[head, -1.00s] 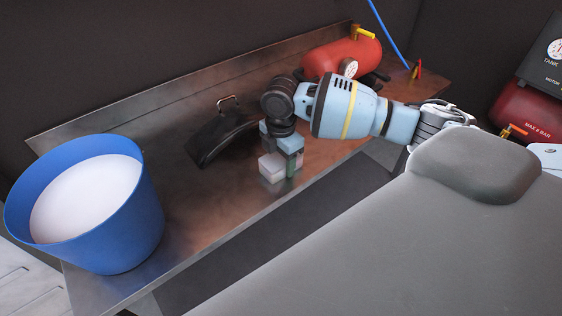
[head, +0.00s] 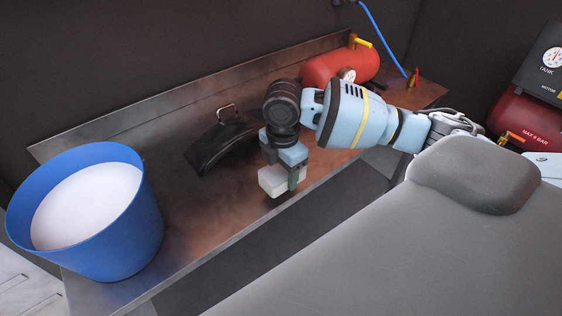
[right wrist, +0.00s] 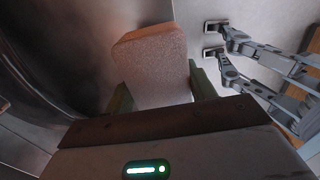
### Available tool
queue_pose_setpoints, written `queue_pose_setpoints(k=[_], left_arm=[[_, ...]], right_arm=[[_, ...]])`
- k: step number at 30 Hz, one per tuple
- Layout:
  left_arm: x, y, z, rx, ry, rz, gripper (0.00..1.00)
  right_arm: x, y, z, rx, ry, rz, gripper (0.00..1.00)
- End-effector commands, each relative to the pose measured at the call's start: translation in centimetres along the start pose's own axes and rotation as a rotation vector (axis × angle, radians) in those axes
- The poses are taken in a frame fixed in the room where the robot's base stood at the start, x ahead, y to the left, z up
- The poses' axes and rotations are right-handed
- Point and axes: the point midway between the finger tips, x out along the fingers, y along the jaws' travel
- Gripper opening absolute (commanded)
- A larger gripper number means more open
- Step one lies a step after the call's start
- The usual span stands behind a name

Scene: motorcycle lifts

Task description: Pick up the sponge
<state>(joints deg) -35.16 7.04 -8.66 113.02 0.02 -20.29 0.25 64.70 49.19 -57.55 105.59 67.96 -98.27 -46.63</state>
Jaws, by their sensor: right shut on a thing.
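The sponge (head: 272,181) is a pale, whitish block in the head view. It also shows in the right wrist view (right wrist: 152,62), where it looks pinkish and sits between the two fingers. My right gripper (head: 281,182) is shut on the sponge and holds it over the workbench, with a dark shadow beneath it. The right wrist view shows the greenish fingers of my right gripper (right wrist: 160,95) on both sides of the sponge. My left gripper is not in view.
A blue bucket (head: 140,225) with white contents stands at the left end of the metal workbench (head: 215,215). A black curved part (head: 222,140) lies behind my gripper. A red tank (head: 330,67) stands farther back. The bench between bucket and gripper is clear.

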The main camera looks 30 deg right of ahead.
Motion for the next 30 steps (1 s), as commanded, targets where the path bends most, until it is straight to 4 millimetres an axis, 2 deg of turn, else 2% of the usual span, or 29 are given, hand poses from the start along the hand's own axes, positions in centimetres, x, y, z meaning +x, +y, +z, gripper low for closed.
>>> queue_pose_setpoints(k=[1, 6, 12, 18, 29, 30], left_arm=[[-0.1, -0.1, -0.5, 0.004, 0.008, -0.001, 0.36], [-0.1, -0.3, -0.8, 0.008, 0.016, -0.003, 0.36], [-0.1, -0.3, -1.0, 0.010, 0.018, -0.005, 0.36], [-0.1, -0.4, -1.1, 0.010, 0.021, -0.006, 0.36], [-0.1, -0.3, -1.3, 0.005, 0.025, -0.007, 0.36], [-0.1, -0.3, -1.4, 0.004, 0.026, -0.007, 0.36]], right_arm=[[-0.3, -1.2, -0.7, -0.006, 0.000, 0.003, 0.31], [-0.7, -4.8, -2.7, -0.004, 0.000, 0.001, 0.31], [-1.0, -7.9, -4.5, -0.003, 0.000, 0.002, 0.31], [-1.1, -9.4, -5.4, 0.000, 0.000, 0.001, 0.31], [-1.0, -9.7, -5.5, 0.001, 0.000, 0.000, 0.31], [-1.0, -9.7, -5.5, 0.001, 0.000, 0.000, 0.50]])
